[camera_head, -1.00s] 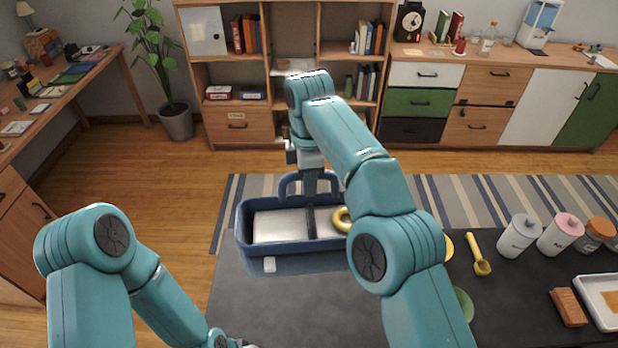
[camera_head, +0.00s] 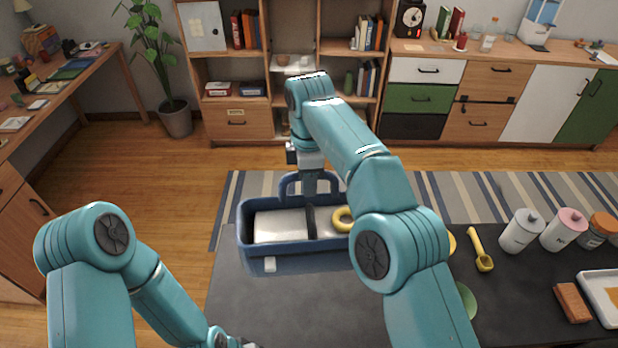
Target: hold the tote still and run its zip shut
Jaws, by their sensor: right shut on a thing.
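The blue tote (camera_head: 243,238) stands on the dark table top with its top open and its arched handle (camera_head: 288,184) up at the far side. Inside it are a pale flat block (camera_head: 280,227), a dark strip across the middle, and a yellow ring (camera_head: 341,219). A small white tab (camera_head: 270,264) is on its front wall; I cannot tell whether it is the zip pull. My right gripper (camera_head: 311,188) reaches down at the handle and is shut on the tote, though its fingertips are hard to make out. My right arm hides the tote's right end.
On the table (camera_head: 265,310) to the right are a yellow scoop (camera_head: 480,250), a white canister (camera_head: 521,231), a pink-lidded canister (camera_head: 563,230), an orange-lidded jar (camera_head: 600,230), a brown block (camera_head: 573,302) and a white tray (camera_head: 590,287). The table front left of centre is clear.

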